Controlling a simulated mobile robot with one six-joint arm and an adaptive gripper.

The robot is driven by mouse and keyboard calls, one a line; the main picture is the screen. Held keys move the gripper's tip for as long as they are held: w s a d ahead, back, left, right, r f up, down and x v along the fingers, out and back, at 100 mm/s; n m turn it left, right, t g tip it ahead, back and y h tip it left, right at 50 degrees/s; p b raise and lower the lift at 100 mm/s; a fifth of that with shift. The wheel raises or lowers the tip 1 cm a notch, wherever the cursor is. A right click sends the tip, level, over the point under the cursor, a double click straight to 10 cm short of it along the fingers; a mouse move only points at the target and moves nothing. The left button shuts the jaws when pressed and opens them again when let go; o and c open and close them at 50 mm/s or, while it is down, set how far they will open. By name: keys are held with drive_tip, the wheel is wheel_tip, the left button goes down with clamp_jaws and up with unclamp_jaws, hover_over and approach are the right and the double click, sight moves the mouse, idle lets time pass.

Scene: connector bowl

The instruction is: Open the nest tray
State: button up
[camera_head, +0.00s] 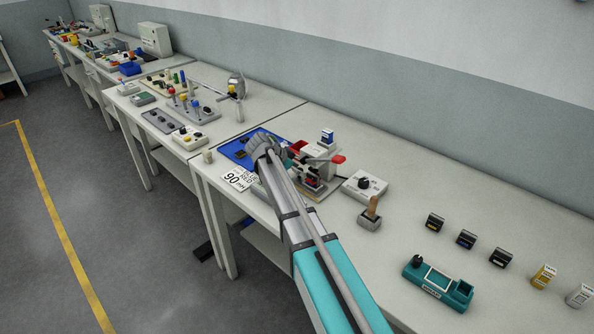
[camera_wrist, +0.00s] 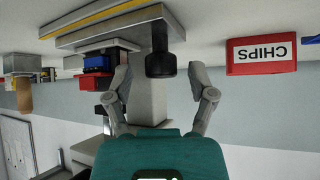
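In the wrist view, which looks upside down, a black knob (camera_wrist: 160,62) stands out from a light grey plate-like part (camera_wrist: 115,29) of a bench fixture; I take this part to be the nest tray. My gripper (camera_wrist: 160,78) is open, with one finger on each side of the knob. I cannot tell whether either finger touches it. A pale grey block (camera_wrist: 148,98) shows between the fingers. In the head view my wrist is beside the fixture (camera_head: 316,170) on the bench. The fingers and the knob cannot be made out there.
In the head view a blue mat (camera_head: 236,150) and a white card (camera_head: 240,179) lie left of the fixture. A white dial box (camera_head: 365,186) and a wooden-handled tool (camera_head: 372,207) stand to its right.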

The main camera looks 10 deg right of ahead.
clamp_jaws()
drive_tip(key=w+a, duration=0.2)
drive_tip(key=w, duration=0.1)
drive_tip(key=w+a, duration=0.3)
drive_tip(key=w, duration=0.1)
drive_tip(key=w+a, duration=0.3)
drive_tip(key=w, duration=0.1)
idle(0.3)
drive_tip(key=shift+o, duration=0.5)
unclamp_jaws()
